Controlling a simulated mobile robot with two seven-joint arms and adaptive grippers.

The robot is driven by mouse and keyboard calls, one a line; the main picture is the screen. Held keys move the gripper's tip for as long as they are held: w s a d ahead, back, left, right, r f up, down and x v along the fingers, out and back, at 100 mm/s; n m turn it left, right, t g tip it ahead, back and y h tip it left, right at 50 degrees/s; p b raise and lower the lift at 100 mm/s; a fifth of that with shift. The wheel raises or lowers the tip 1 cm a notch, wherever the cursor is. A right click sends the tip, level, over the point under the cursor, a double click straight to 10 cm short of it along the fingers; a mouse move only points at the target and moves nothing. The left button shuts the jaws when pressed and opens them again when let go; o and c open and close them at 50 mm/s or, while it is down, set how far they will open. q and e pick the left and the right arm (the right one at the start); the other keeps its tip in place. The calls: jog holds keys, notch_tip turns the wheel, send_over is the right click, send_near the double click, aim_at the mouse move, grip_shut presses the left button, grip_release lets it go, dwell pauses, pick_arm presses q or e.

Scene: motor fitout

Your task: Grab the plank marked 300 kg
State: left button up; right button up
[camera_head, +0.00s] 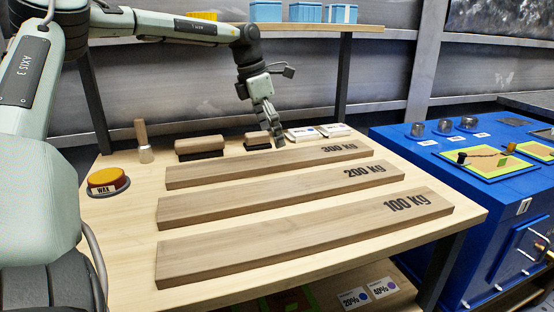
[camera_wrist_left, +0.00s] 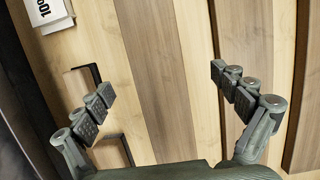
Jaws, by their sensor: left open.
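The plank marked 300 kg (camera_head: 265,165) lies flat on the wooden table, the farthest of three parallel planks, with its label at its right end. The plank marked 200 kg (camera_head: 275,195) and the plank marked 100 kg (camera_head: 295,238) lie nearer. My left gripper (camera_head: 277,136) is open and points down above the far edge of the 300 kg plank. In the left wrist view the open fingers (camera_wrist_left: 165,85) stand either side of that plank (camera_wrist_left: 155,70), with nothing held; the label does not show there. My right gripper is not in view.
Two brushes (camera_head: 200,146) and small white boxes (camera_head: 318,131) lie just behind the 300 kg plank. A wax tin (camera_head: 106,180) and a wooden-handled tool (camera_head: 142,140) are at the left. A shelf (camera_head: 370,27) runs above the back. A blue bench (camera_head: 480,180) stands right.

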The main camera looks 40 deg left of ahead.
aim_at(277, 157)
pick_arm(q)
jog(key=x, duration=0.5)
jog(key=shift+w+a+f+p, duration=0.1)
jog(key=shift+a+f+p, duration=0.2)
jog(key=shift+a+f, duration=0.1)
jog(key=shift+w+d+f, duration=0.1)
jog(key=shift+f, duration=0.15)
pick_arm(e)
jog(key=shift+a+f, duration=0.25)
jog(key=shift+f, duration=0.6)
pick_arm(q)
jog(key=shift+c, duration=0.5)
jog(key=c, duration=0.5)
jog(key=shift+r, duration=0.1)
jog(key=c, duration=1.2)
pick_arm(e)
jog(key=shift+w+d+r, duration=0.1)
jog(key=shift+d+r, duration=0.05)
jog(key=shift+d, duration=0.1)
